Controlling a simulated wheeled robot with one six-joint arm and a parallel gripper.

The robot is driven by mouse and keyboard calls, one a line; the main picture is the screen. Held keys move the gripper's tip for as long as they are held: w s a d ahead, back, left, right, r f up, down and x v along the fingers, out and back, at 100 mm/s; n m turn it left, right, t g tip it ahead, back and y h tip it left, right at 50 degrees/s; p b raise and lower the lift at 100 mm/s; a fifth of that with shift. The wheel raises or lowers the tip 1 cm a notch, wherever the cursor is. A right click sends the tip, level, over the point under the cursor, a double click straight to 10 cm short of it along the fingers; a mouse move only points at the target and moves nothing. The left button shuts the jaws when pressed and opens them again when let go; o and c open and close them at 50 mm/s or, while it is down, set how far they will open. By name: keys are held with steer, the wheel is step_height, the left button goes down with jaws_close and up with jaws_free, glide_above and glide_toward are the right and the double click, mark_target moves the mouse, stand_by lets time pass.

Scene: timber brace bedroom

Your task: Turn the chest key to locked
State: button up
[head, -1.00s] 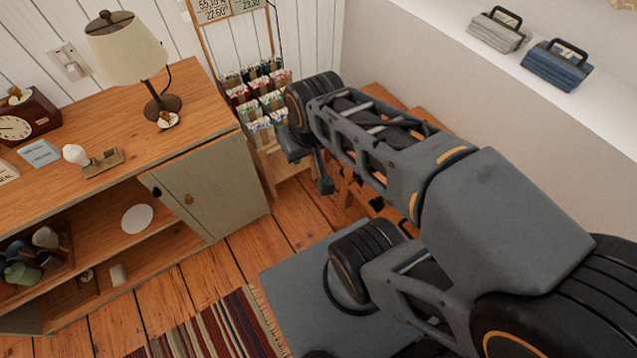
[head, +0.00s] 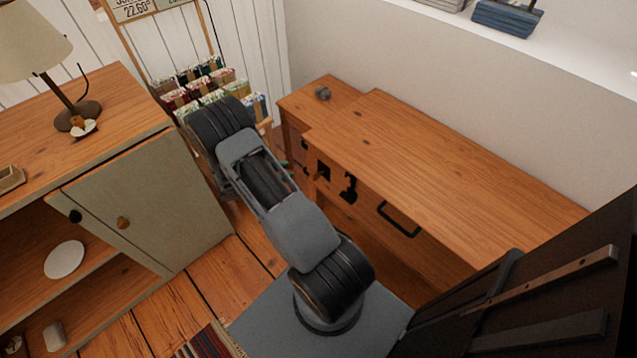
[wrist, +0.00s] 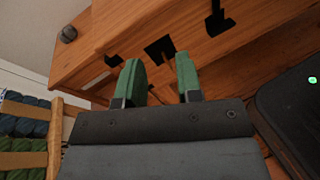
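The wooden chest (head: 440,165) stands against the wall in the head view, its lid flat and shut. Its front carries black plates and a black loop handle (head: 400,219). One black plate (wrist: 153,47) shows in the wrist view just beyond my fingers, with a small brown piece (wrist: 168,46) on it. This may be the key, but its shape and turn are unclear. My gripper (wrist: 160,76) has two green fingers, apart with nothing visibly between them, pointing at the chest front.
A small grey round object (head: 322,93) lies on the chest's left end. A rack of packets (head: 210,88) stands left of the chest, and a cabinet (head: 150,205) with a lamp further left. A dark panel with rails (head: 540,290) fills the lower right. Some plank floor is clear.

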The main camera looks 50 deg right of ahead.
mark_target(319, 172)
step_height(319, 172, down, 15)
steer(key=d+n+t+h+b, duration=0.3)
steer(key=n+t, duration=0.1)
steer(key=n, duration=0.1)
steer(key=shift+n, duration=0.3)
steer(key=d, duration=0.3)
steer(key=d+b, duration=0.1)
steer(key=d, duration=0.3)
steer(key=s+d, duration=0.1)
steer(key=d, duration=0.3)
steer(key=shift+d+b, duration=0.2)
steer(key=shift+b, duration=0.15)
steer(key=shift+d, duration=0.6)
jaws_close()
